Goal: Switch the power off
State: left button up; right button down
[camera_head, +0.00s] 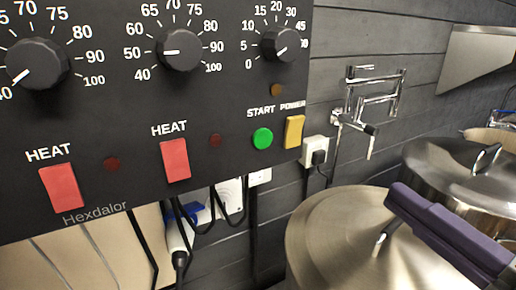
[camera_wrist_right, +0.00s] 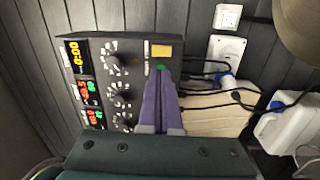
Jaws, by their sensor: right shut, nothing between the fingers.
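The yellow power switch (camera_head: 294,131) is at the lower right corner of the black control panel (camera_head: 110,135), under the label POWER. It also shows in the right wrist view (camera_wrist_right: 164,50), just beyond the fingertips. The round green start button (camera_head: 263,138) is left of it. My right gripper (camera_head: 396,200), with purple fingers, is to the right of and below the switch in the head view, apart from the panel. It is shut and empty. In the right wrist view its fingers (camera_wrist_right: 163,82) partly cover the panel's edge. My left gripper is not in view.
Two red heat switches (camera_head: 175,159) and several black knobs (camera_head: 181,50) are on the panel. Steel pot lids (camera_head: 335,235) lie below and right. A wall tap (camera_head: 370,100) and a white socket (camera_head: 315,150) are right of the panel. Cables hang below it.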

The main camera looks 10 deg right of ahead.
jog(key=shift+s+a+n+y, duration=0.15)
jog(key=shift+a+n+y, duration=0.15)
jog(key=shift+n+y, duration=0.15)
jog(key=shift+r, duration=0.1)
jog(key=p, duration=0.5)
send_near(296, 125)
jog(key=x, duration=0.5)
jog(key=shift+w+r, duration=0.15)
jog(key=shift+w, duration=0.1)
jog(key=shift+w+a, duration=0.3)
jog(key=shift+w, duration=0.35)
jog(key=shift+p, duration=0.35)
